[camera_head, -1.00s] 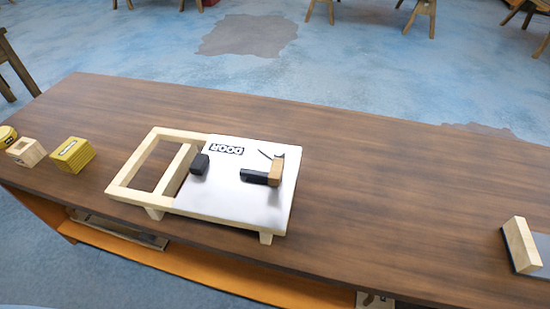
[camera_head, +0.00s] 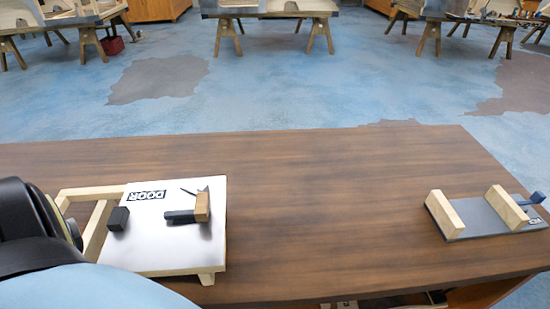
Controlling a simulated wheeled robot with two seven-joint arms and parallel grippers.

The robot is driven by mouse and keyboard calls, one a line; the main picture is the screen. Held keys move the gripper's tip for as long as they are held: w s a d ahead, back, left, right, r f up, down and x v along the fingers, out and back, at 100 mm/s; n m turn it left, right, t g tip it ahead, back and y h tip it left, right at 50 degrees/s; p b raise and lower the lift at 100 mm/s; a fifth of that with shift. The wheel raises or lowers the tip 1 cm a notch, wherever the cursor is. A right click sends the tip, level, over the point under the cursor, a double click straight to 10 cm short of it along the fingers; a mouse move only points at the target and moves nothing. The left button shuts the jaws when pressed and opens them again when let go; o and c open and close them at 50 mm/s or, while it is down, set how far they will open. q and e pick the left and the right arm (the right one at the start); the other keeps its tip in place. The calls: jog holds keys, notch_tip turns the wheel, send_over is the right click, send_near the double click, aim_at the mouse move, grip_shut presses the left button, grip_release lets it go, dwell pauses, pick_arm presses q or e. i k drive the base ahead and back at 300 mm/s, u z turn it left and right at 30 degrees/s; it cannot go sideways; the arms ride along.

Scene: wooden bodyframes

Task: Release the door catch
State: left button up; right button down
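The door fixture is a white panel (camera_head: 158,243) marked "DOOR" on a pale wooden frame (camera_head: 75,193), at the left of the table. On the panel is a catch with a dark bar (camera_head: 183,216) and a brown wooden block (camera_head: 202,207); a thin dark pointed piece stands behind the block. A separate black block (camera_head: 118,218) sits near the panel's left edge. A black and blue part of my own body covers the lower left and hides part of the frame. Neither gripper's fingers can be seen.
At the table's right end lies a grey plate (camera_head: 479,217) with two pale wooden blocks and a blue piece (camera_head: 531,199). The brown tabletop (camera_head: 330,210) between the fixtures is clear. Trestles (camera_head: 229,37) stand on the blue floor beyond.

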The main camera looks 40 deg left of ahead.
aim_at(204, 187)
jog(key=z, duration=0.8)
jog(key=k, duration=0.8)
jog(key=u, duration=1.05)
